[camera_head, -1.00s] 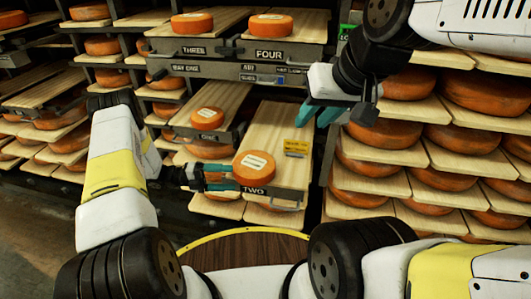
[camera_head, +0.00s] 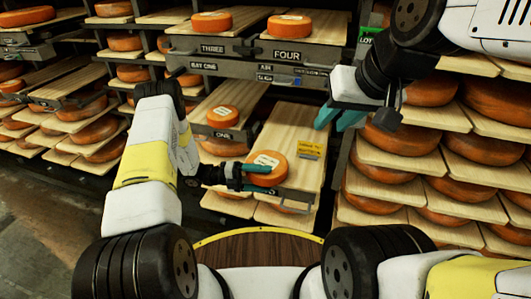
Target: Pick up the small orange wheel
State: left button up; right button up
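A small orange wheel (camera_head: 276,172) with a pale label lies flat near the front of a wooden board (camera_head: 299,140) on the right pull-out shelf. My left gripper (camera_head: 269,179) is at this wheel, coming from the left. One teal finger passes across the wheel's upper face and the other runs along its front lower edge. The fingers are spread, and I cannot tell whether they touch it. The shelf's name plate is hidden behind the lower finger. My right gripper (camera_head: 338,117) is open and empty, above and to the right of the board.
Similar small wheels lie on boards ONE (camera_head: 222,116), THREE (camera_head: 212,22) and FOUR (camera_head: 290,26). Racks of larger wheels (camera_head: 402,140) fill the right side. A round brown wooden top (camera_head: 258,250) is in front of me.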

pick_arm(q)
grip_shut()
jog(key=shift+r, duration=0.1)
jog(key=shift+w+r, duration=0.1)
jog(key=shift+r, duration=0.05)
jog(key=shift+r, duration=1.6)
jog(key=s+a+r, duration=0.1)
jog(key=s+a, duration=0.7)
jog(key=s, duration=0.6)
jog(key=shift+r, duration=0.25)
